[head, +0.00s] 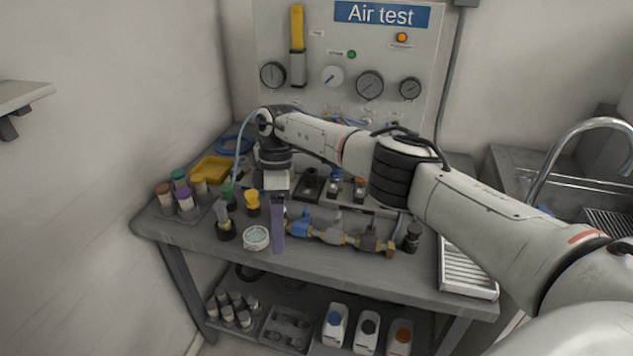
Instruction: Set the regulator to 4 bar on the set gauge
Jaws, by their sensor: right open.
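My right gripper (277,222) hangs downward over the front left of the bench; its jaws are open. A long purple piece shows below its pale body, seen edge-on, so the gap between the fingers is hidden. A brass pipe assembly (332,236) with a blue valve body (300,223) lies just right of it. A small pale round dial (256,238) faces up at its left, near the front edge; its reading is too small to tell. I cannot tell which part is the regulator or which gauge is the set gauge. My left gripper is out of view.
The wall panel (300,40) carries several gauges, including a white dial (332,76) and a larger one (370,84). Capped jars (185,202), a yellow tray (213,169) and black-based fittings (225,228) crowd the left bench. A ribbed metal tray (468,268) lies at right.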

